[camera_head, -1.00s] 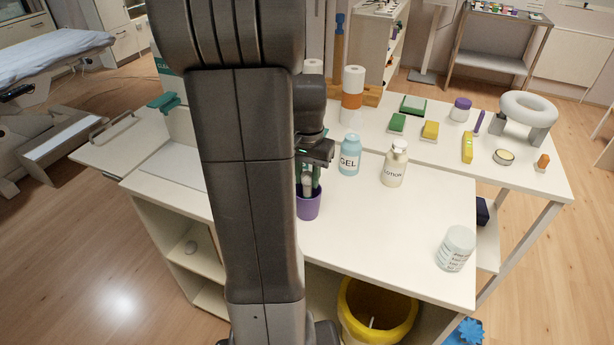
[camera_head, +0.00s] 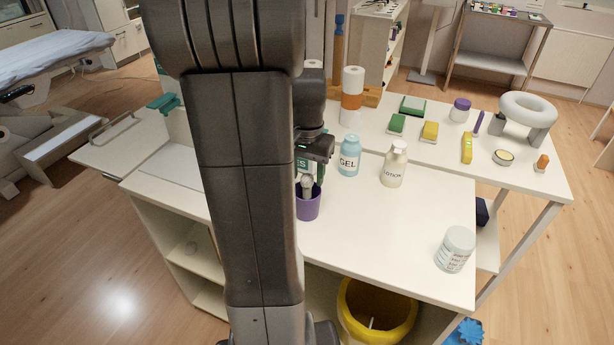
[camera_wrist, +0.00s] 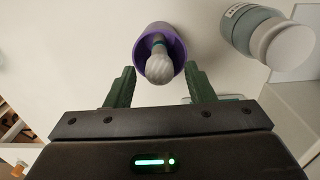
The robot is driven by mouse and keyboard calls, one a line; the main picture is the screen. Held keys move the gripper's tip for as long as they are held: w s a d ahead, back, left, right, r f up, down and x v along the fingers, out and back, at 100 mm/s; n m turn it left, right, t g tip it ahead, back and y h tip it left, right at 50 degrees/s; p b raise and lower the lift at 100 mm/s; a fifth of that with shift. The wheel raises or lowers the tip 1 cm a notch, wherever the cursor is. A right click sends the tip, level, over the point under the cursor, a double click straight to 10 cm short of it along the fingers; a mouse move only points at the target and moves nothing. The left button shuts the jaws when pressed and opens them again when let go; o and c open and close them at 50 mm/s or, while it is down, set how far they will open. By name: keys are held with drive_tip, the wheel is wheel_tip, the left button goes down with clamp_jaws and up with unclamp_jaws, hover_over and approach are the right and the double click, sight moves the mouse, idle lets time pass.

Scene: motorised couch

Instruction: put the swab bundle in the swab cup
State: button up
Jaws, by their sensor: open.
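The purple swab cup (camera_head: 308,206) stands upright on the white table. The pale swab bundle (camera_head: 306,188) is inside it, with its upper end sticking out above the rim. In the wrist view the cup (camera_wrist: 176,42) is seen from above, and the bundle (camera_wrist: 159,68) leans towards the rim nearest my gripper. My gripper (camera_wrist: 160,86) is open, with one green finger on each side of the bundle and a gap to each. In the head view my arm and wrist hide part of the gripper.
A blue GEL bottle (camera_head: 349,156) and a LOTION bottle (camera_head: 394,165) stand right of the cup. A white jar (camera_head: 455,249) is at the front right corner. A grey container (camera_wrist: 252,28) is close beside the cup in the wrist view. The table's front middle is clear.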

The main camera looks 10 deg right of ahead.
wheel_tip(320, 180, up, 10)
drive_tip(key=shift+r, duration=0.25)
